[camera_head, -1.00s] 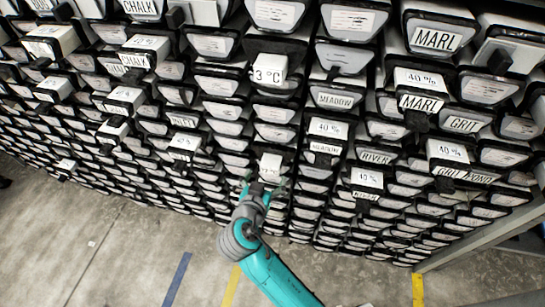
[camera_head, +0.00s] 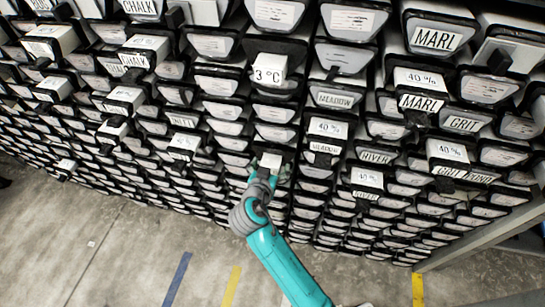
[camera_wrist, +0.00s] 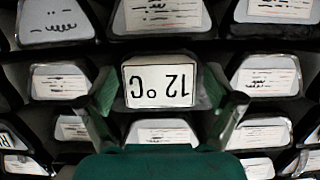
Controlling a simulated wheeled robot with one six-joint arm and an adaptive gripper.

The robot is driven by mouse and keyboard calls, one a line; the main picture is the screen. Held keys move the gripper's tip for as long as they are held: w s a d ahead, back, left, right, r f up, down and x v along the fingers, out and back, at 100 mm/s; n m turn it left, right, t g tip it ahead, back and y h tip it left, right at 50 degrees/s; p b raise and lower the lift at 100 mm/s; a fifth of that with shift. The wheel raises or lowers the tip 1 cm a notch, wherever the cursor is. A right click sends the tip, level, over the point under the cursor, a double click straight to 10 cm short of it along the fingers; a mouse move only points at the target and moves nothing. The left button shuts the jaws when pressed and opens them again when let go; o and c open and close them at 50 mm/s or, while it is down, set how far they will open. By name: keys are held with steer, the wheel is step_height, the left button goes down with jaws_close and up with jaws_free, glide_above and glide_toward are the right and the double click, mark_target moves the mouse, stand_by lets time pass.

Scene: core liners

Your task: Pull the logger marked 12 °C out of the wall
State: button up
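The logger marked 12 °C (camera_wrist: 160,84) is a small white box in the wall, its black-framed label upside down in the wrist view. In the head view the logger (camera_head: 270,160) sits low in the middle column, its lower part hidden by my gripper (camera_head: 267,179). In the wrist view my gripper (camera_wrist: 160,95) has one dark green finger on each side of the logger. The fingers are apart, with narrow dark gaps between them and its sides. Whether either fingertip touches it is hard to tell.
Another logger marked 3 °C (camera_head: 269,70) sticks out higher in the same column. Loggers marked 40 % (camera_head: 327,128) stick out to the right. Rows of trays with paper labels surround the logger closely. Open concrete floor (camera_head: 130,240) lies in front of the wall.

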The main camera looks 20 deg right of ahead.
steer(key=c, duration=1.3)
steer(key=shift+s, duration=0.1)
steer(key=shift+s+a+r, duration=0.1)
steer(key=shift+s+a, duration=1.05)
steer(key=shift+s, duration=0.4)
steer(key=shift+s+a+f, duration=0.1)
steer(key=shift+s+a, duration=1)
steer(key=shift+s, duration=0.4)
steer(key=shift+s+a+r, duration=0.1)
steer(key=shift+s+a, duration=1.05)
steer(key=shift+s, duration=0.4)
